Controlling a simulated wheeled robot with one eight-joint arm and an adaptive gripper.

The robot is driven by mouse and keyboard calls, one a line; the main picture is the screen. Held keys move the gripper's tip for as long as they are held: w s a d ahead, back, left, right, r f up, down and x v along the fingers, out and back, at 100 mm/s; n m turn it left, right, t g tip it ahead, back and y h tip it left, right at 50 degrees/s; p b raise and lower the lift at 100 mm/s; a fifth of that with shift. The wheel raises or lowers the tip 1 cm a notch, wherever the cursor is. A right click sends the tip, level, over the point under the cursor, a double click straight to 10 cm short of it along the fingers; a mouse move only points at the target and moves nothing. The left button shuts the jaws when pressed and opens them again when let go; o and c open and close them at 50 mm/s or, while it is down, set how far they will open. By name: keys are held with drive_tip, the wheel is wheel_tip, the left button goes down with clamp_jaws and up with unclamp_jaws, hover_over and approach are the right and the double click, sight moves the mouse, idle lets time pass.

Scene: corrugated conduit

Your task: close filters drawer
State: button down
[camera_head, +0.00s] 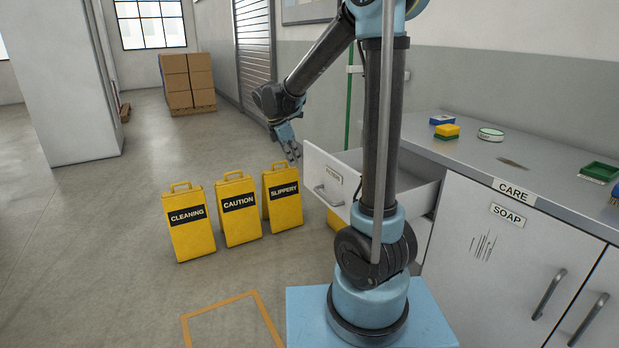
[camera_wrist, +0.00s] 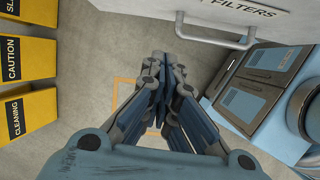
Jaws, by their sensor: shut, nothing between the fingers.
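The filters drawer (camera_head: 322,176) is pulled out from the counter, with its white front panel facing left in the head view. Part of its open inside shows behind the panel, and my arm hides some of it. Its bar handle (camera_head: 328,196) sits on the front. In the wrist view the FILTERS label (camera_wrist: 252,10) and the handle (camera_wrist: 215,42) are at the top right. My gripper (camera_head: 293,154) is shut and empty, just left of the drawer's front panel and apart from the handle. Its closed fingers (camera_wrist: 160,62) show in the wrist view.
Several yellow signs, including CLEANING (camera_head: 190,225), CAUTION (camera_head: 239,212) and SLIPPERY (camera_head: 282,198), stand left of the drawer. The grey counter (camera_head: 480,160) carries sponges and a round tin (camera_head: 491,134). Floor at the left is clear. Stacked boxes (camera_head: 188,82) are far back.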

drive_tip(key=w+d+f+n, duration=0.1)
drive_tip(key=w+d+f, duration=0.3)
drive_tip(key=f, duration=0.6)
drive_tip(key=shift+w+d, duration=0.4)
drive_tip(key=shift+d, duration=0.5)
